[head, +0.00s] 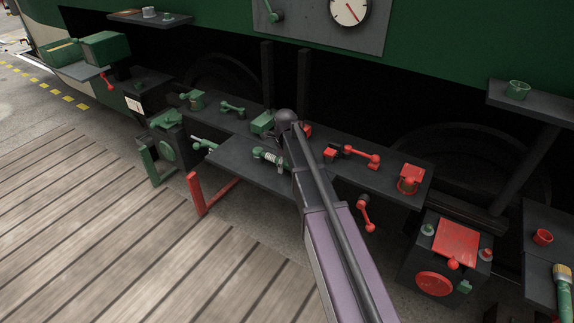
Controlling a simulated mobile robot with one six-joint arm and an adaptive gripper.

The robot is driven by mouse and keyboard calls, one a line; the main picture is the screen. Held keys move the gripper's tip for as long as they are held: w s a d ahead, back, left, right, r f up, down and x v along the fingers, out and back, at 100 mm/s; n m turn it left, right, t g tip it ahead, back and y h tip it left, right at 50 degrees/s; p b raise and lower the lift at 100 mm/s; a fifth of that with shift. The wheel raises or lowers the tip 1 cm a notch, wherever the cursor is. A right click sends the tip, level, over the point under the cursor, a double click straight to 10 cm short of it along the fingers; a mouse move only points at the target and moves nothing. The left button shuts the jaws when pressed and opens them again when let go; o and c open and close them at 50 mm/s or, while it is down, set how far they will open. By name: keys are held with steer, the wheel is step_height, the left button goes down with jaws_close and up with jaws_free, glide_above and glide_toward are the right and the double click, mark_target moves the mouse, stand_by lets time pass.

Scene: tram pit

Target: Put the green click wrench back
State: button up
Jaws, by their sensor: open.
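A slim tool with a green handle and a pale shaft (205,146) lies at the left end of a dark lower shelf (240,166). It looks like the green click wrench, but it is too small to be sure. A pale green ribbed piece (270,157) lies further right on the same shelf; I cannot tell whether it belongs to the wrench. My arm reaches in from the bottom right. My gripper (272,138), small and dark, is partly hidden by my wrist above the shelf. It is open and apart from the green-handled tool.
Green levers (232,107) and a red lever (361,157) sit on the dark ledge behind. A red bracket (196,193) stands at the shelf's front left. A box with a red top (458,238) stands at right. The plank floor (110,230) is clear.

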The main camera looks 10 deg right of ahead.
steer(key=shift+s+r+p, duration=0.15)
steer(key=shift+r+p, duration=1.15)
steer(key=shift+r, duration=0.1)
steer(key=shift+s+r+p, duration=0.1)
steer(key=shift+r+p, duration=1.2)
steer(key=shift+r, duration=0.1)
step_height(320, 180, up, 8)
steer(key=p, duration=0.8)
steer(key=s+n, duration=2.4)
steer(key=n, duration=0.2)
steer(key=shift+d+n, duration=0.25)
steer(key=shift+n, duration=0.15)
step_height(320, 180, up, 4)
steer(key=p, duration=0.4)
steer(key=shift+r, duration=0.15)
